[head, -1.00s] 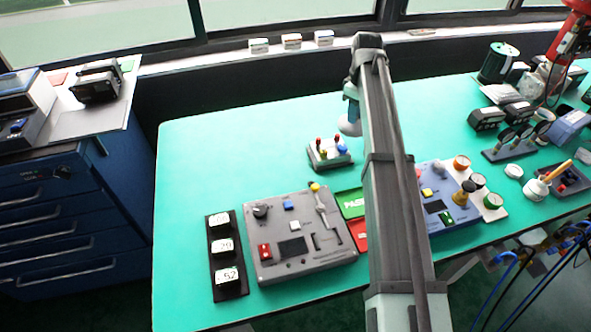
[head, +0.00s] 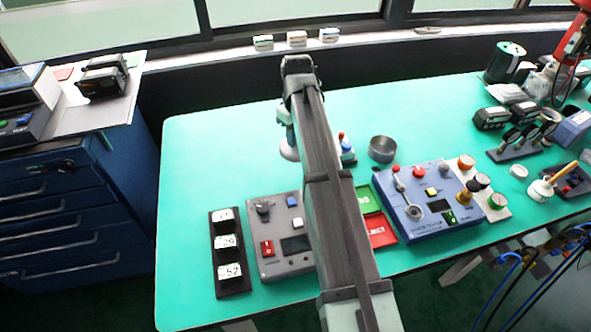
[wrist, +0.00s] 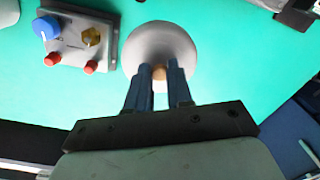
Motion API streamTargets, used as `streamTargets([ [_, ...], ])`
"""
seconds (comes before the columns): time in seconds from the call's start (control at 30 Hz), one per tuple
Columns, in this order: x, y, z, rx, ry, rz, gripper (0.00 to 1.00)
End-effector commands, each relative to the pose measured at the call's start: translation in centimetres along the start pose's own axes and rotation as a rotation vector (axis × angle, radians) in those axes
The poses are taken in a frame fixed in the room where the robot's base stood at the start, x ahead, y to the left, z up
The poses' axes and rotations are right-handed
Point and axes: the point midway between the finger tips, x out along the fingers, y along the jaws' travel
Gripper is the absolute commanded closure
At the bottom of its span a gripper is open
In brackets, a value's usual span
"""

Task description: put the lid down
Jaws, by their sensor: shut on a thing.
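The lid (wrist: 160,38) is a round, pale grey dome with a small tan knob. In the wrist view, the two blue fingers of my gripper (wrist: 161,75) are shut on that knob. In the head view the lid (head: 289,151) shows just left of my arm, over the far left part of the green table. The gap between lid and table is hard to tell. My gripper is mostly hidden by my arm in the head view. An open round grey metal pot (head: 382,149) stands on the table, right of my arm.
A small box with coloured knobs (wrist: 77,38) is left of the lid in the wrist view. A grey panel (head: 279,240), a blue panel (head: 425,212) and a black display strip (head: 229,255) stand nearer. The table's far left area (head: 205,150) is clear.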

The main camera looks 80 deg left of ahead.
Motion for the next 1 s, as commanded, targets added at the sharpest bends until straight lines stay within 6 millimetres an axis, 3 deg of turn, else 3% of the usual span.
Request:
streamTargets([
  [0.27, 1.1, 0.1, 0.0, 0.066, 0.0, 0.0, 1.0],
  [0.53, 5.2, 0.1, 0.0, 0.065, -0.001, 0.0, 1.0],
  [1.0, 9.8, 0.3, 0.0, 0.064, 0.0, 0.0, 1.0],
])
